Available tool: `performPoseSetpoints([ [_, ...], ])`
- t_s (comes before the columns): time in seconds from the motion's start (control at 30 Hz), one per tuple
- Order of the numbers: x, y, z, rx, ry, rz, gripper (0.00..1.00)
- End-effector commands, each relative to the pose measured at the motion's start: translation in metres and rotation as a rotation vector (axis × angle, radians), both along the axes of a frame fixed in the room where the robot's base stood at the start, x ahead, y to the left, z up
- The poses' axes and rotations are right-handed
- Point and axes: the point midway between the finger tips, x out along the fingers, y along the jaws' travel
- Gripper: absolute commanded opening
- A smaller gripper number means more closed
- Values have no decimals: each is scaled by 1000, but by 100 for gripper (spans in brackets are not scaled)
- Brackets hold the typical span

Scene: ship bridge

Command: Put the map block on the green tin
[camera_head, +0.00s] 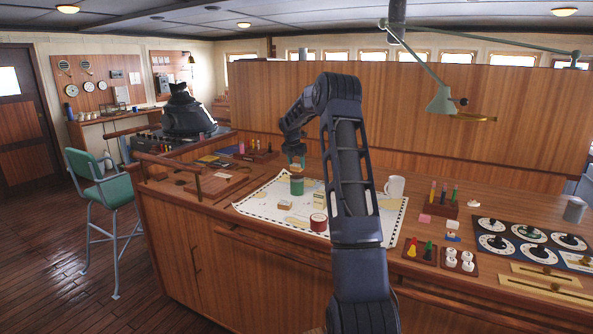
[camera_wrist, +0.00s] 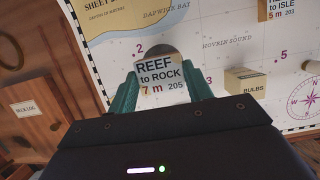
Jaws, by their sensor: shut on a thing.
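My gripper (camera_head: 296,162) is shut on the map block (camera_wrist: 161,75), a small block with a pale printed face reading "REEF to ROCK 7 m 205". The block sits between the two teal fingers in the wrist view. In the head view the map block (camera_head: 295,168) is directly above the green tin (camera_head: 297,187), which stands upright on the chart. I cannot tell whether block and tin touch. In the wrist view a brownish round edge shows just behind the block, probably the tin's top; the rest of it is hidden by the block and fingers.
The chart (camera_head: 262,208) also bears a red tin (camera_head: 318,223), a cream box (camera_head: 320,201) marked BULBS in the wrist view (camera_wrist: 250,81), and another block (camera_head: 285,206). A white mug (camera_head: 396,186) stands to the right.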

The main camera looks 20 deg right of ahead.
Motion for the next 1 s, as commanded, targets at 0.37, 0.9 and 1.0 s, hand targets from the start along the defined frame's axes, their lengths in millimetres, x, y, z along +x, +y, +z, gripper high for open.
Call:
performPoseSetpoints([
  [0.37, 0, -1, -31, -1, 1, 0, 28],
  [0.9, 0, 0, -34, -1, 1, 0, 72],
  [1.0, 0, 0, -33, -1, 1, 0, 72],
])
